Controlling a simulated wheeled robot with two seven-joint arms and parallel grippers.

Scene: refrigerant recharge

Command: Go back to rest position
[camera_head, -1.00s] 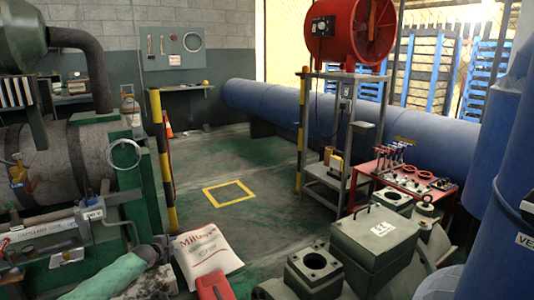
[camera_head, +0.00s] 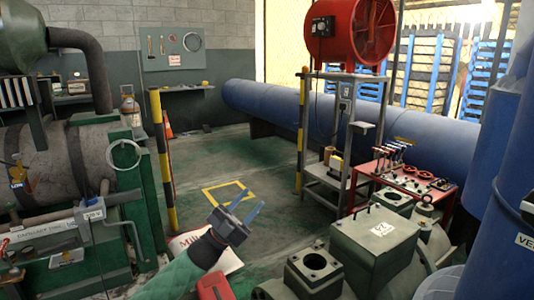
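My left gripper (camera_head: 252,204) is in the lower middle of the head view, at the end of my green-sleeved arm. Its two fingers point up and to the right with a gap between them, and I see nothing held. It is in front of a white bag (camera_head: 227,262) on the floor and hides much of it. The yellow floor square (camera_head: 210,196) shows just beyond the gripper. My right gripper is not in view.
A red case (camera_head: 213,287) is at the bottom edge. Green machinery (camera_head: 370,245) stands right of my arm, with a red control panel (camera_head: 405,178) behind it. A large tank (camera_head: 90,150) stands left. A striped post (camera_head: 163,160) stands nearby. The middle floor is clear.

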